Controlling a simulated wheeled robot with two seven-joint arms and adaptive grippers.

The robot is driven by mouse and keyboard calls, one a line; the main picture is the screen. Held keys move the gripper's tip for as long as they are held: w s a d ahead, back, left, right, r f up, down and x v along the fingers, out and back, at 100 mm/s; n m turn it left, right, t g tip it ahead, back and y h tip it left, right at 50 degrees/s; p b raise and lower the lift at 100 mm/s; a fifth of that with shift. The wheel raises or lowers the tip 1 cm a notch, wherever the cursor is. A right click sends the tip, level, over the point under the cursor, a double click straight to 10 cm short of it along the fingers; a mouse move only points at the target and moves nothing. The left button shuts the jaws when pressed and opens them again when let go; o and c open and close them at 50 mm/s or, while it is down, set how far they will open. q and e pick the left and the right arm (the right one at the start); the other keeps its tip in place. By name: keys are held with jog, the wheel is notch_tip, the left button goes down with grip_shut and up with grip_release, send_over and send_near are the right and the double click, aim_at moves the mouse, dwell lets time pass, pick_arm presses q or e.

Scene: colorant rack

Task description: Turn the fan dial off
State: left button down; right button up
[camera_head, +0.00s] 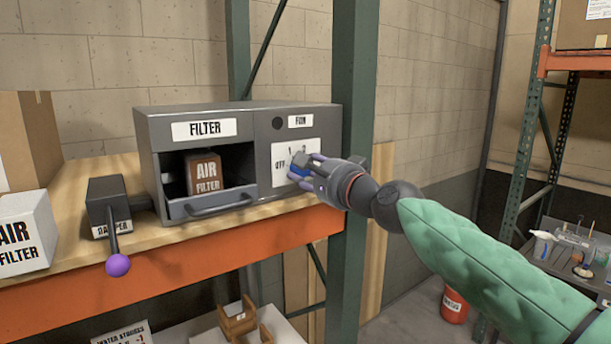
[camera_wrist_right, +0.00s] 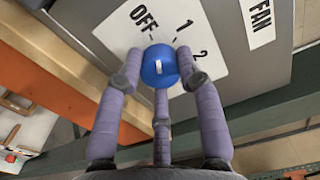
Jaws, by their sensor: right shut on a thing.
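The fan dial (camera_head: 298,171) is a blue round knob on a white plate (camera_head: 282,172) on the right front of the grey fan box. In the right wrist view the dial (camera_wrist_right: 160,66) has a short white mark on its face. The plate there reads OFF, 1 and 2; I cannot tell for sure which label the mark points to. My right gripper (camera_head: 304,170) has purple fingers closed around the dial, and they show on its sides in the right wrist view (camera_wrist_right: 159,84). Part of the plate is hidden behind the fingers in the head view. My left gripper is not in view.
Left of the dial, an open filter drawer (camera_head: 215,203) holds a brown air filter box (camera_head: 204,171). A damper lever with a purple ball (camera_head: 118,265) sticks out over the orange shelf beam (camera_head: 200,262). A green post (camera_head: 352,120) stands close behind my right gripper.

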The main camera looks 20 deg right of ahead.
jog(key=shift+w+a+f+n+b, duration=0.1)
jog(key=shift+f+n+b, duration=0.1)
jog(key=shift+n, duration=0.4)
jog(key=shift+f+n+b, duration=0.1)
jog(key=shift+n+b, duration=0.05)
jog(key=shift+n, duration=0.45)
jog(key=shift+r, duration=0.1)
jog(key=o, duration=1.1)
jog(key=shift+o, duration=0.2)
jog(key=shift+w+r, duration=0.1)
jog(key=shift+s+r, duration=0.1)
jog(key=shift+s, duration=0.1)
jog(key=shift+s+d, duration=0.2)
jog(key=shift+d, duration=0.05)
jog(key=v, duration=1.1)
jog(key=shift+s, duration=0.1)
